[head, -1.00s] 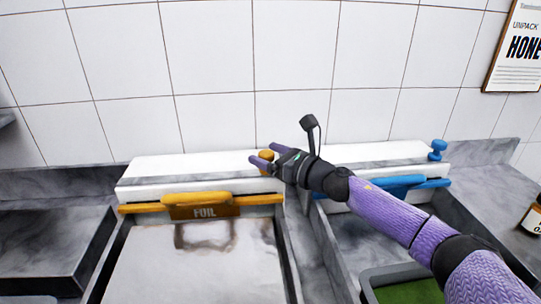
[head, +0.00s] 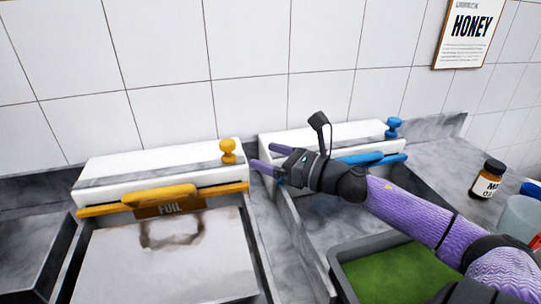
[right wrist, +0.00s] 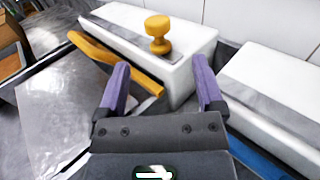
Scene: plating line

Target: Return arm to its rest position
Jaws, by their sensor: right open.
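My right gripper (head: 264,157) is open and empty. In the head view it hangs over the gap between two white dispensers, its purple fingers pointing left. The left dispenser (head: 120,163) has a yellow knob (head: 228,150) and a yellow bar with a FOIL label (head: 170,208). In the right wrist view the purple fingers (right wrist: 160,90) stand apart, with the yellow knob (right wrist: 158,35) beyond them and nothing held. My left gripper is not in view.
The right dispenser (head: 345,133) has a blue knob (head: 393,127) and blue bar. A green-bottomed tray (head: 395,275) lies below my right arm. A dark-capped jar (head: 487,180) and a clear cup (head: 518,218) stand at the right. A HONEY sign (head: 470,30) hangs on the wall.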

